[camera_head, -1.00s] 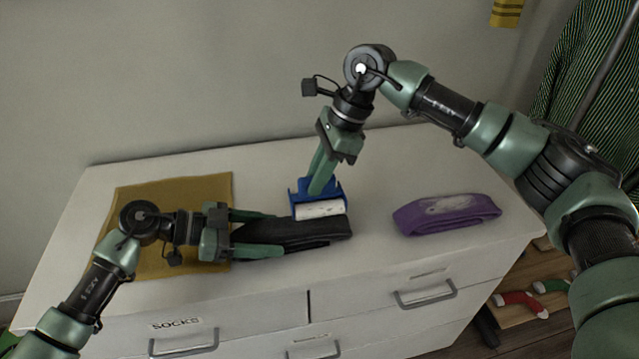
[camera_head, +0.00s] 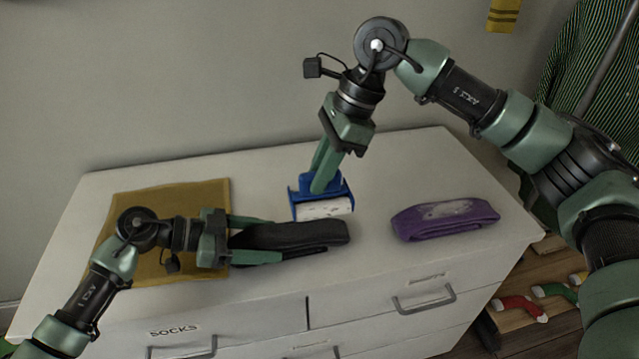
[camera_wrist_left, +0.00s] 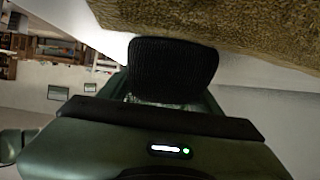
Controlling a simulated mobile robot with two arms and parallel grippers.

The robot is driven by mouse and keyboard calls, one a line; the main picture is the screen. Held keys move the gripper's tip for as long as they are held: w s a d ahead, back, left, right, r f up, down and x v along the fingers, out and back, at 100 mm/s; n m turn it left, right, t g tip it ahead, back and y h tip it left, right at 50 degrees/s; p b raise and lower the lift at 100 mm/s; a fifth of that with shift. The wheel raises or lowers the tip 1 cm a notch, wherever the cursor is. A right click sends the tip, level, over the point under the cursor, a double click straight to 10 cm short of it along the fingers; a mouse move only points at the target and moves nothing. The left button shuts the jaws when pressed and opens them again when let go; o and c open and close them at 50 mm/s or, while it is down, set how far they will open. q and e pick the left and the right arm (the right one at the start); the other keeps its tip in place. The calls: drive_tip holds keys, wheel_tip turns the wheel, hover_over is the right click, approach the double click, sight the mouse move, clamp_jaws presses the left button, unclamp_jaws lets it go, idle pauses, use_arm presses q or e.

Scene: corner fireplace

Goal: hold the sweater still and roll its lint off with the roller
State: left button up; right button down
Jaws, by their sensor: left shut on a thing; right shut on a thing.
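A folded black sweater (camera_head: 325,235) lies on the white dresser top, its left end on or beside the mustard cloth. My left gripper (camera_head: 268,239) is shut on its left end, one finger along each side. In the left wrist view the black ribbed knit (camera_wrist_left: 172,68) shows between the fingers. My right gripper (camera_head: 318,182) is shut on the blue lint roller (camera_head: 342,190). Its white roll carries grey specks and is just behind the black sweater's far edge; whether it touches is unclear. A folded purple sweater (camera_head: 425,228) with a pale lint patch on top lies to the right.
The mustard cloth (camera_head: 205,195) lies flat at the left of the dresser top (camera_head: 400,165). The dresser top is bare behind and between the two sweaters. The wall is close behind. Drawer handles stick out in front, and socks (camera_head: 525,306) lie on a low board at the right.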

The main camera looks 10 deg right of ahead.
drive_tip(key=shift+r, duration=1.3)
use_arm(q)
drive_tip(key=o, duration=1.1)
drive_tip(key=shift+c, duration=0.2)
drive_tip(key=shift+o, duration=1.2)
drive_tip(key=shift+a, duration=0.1)
drive_tip(key=v, duration=1.1)
drive_tip(key=shift+s+a+r, duration=0.1)
drive_tip(key=shift+a+r, duration=0.15)
drive_tip(key=shift+a, duration=0.1)
